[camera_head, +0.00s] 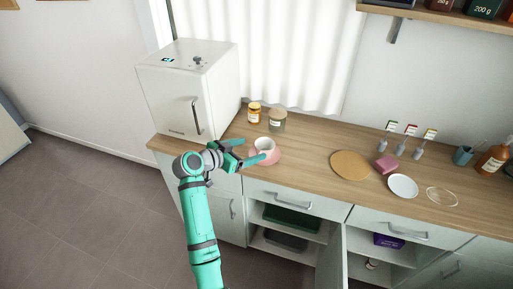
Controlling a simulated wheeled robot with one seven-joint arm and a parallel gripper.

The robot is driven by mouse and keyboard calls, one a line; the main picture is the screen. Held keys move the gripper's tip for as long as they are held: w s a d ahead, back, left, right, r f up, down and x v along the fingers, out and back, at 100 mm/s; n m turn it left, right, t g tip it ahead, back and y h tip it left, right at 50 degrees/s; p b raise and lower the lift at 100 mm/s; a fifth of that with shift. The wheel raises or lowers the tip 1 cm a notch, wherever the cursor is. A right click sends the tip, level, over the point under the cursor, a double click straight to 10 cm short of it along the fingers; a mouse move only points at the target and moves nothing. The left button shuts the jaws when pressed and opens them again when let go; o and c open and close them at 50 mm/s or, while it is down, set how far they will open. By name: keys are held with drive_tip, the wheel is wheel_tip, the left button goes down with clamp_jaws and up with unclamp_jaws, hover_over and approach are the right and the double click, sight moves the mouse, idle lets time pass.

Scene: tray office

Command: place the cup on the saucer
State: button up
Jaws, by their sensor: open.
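A small pale cup (265,145) is on the wooden counter near its front edge, to the right of the white cabinet. A pink saucer (274,159) shows beneath and around the cup's base. The cup looks upright on it, though the view is too small to show the exact contact. My gripper (253,149) is open at the left of the cup, with its teal fingers pointing right. One finger is toward the back and the other passes in front, over the saucer's near left part. It is unclear whether the fingers touch the cup.
The white cabinet (186,95) stands close behind my gripper. Two jars (277,121) stand behind the cup. To the right lie a round tan board (350,165), a pink block (387,164), a white plate (403,187) and a clear dish (442,197). Below, a cupboard door (357,262) stands open.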

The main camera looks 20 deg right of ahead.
drive_tip(key=shift+v, duration=2.2)
drive_tip(key=s+d+f+t+h, duration=0.1)
drive_tip(key=s+d+t+h, duration=0.2)
drive_tip(key=s, duration=0.8)
drive_tip(key=s+d+f+t+h, duration=0.1)
drive_tip(key=s+d+t+h, duration=0.25)
drive_tip(key=s, duration=0.75)
drive_tip(key=s+a+f+n+y, duration=0.3)
drive_tip(key=s+a+y, duration=0.3)
drive_tip(key=s, duration=0.4)
drive_tip(key=s+a+f+n+t+y, duration=0.1)
drive_tip(key=s+a+f+n+y, duration=0.2)
drive_tip(key=s, duration=0.7)
drive_tip(key=s+a+f+n+t+y, duration=0.1)
drive_tip(key=s+a+f+n+y, duration=0.1)
drive_tip(key=s+a+n+y, duration=0.4)
drive_tip(key=s+a+y, duration=0.3)
drive_tip(key=s, duration=0.1)
drive_tip(key=shift+a+f, duration=0.15)
drive_tip(key=shift+f, duration=0.25)
drive_tip(key=shift+s+t, duration=0.15)
drive_tip(key=shift+t, duration=0.1)
drive_tip(key=shift+c, duration=0.4)
